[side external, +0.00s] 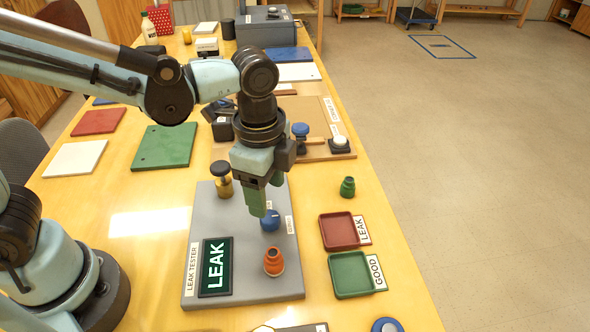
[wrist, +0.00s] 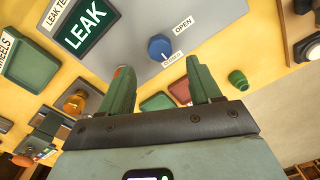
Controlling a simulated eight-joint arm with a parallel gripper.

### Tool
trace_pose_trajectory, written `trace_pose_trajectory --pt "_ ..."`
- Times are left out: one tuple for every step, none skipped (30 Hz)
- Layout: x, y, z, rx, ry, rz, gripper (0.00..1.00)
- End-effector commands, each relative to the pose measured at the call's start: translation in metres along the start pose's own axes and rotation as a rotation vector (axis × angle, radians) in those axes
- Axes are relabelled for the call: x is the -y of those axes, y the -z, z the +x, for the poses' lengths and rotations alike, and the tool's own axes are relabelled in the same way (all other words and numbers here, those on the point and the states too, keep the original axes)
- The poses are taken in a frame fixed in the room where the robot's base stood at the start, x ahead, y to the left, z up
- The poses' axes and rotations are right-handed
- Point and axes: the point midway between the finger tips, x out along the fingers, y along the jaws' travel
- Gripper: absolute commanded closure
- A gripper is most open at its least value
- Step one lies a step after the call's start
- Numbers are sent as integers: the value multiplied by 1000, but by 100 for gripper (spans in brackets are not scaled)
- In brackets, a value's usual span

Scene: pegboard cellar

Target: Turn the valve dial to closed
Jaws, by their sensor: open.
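The blue valve dial (side external: 270,221) is on the grey leak tester (side external: 205,220). It also shows in the wrist view (wrist: 160,46), between an OPEN label (wrist: 183,24) and a second small label (wrist: 173,59) too blurred to read surely. Which way the dial points is unclear. My gripper (side external: 267,196) hangs just above the dial, fingers down. In the wrist view its two green fingers (wrist: 160,75) are spread, with nothing between them, and the dial lies beyond their tips. I cannot see contact with the dial.
The tester's screen (side external: 215,266) reads LEAK. An orange fitting (side external: 273,262) stands on the tester near the dial, and a brass-coloured knob (side external: 222,180) stands behind. Red LEAK (side external: 338,232) and green GOOD (side external: 351,275) trays and a green fitting (side external: 347,187) are right.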

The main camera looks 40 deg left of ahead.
Motion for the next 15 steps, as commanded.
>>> trace_pose_trajectory --pt "-1 0 -8 0 0 0 37" --pt "0 0 -13 0 0 0 37" --pt "0 0 -19 0 0 0 37" --pt "0 0 -23 0 0 0 37" --pt "0 0 -27 0 0 0 37" --pt "0 0 -32 0 0 1 37" --pt "-1 0 -36 0 0 1 37" --pt "0 0 -39 0 0 1 37" --pt "0 0 -43 0 0 1 37" --pt "0 0 -45 0 0 1 37" --pt "0 0 -47 0 0 1 37" --pt "0 0 -50 0 0 1 37" --pt "0 0 -52 0 0 1 37" --pt "0 0 -53 0 0 1 37" --pt "0 0 -54 0 0 1 37"
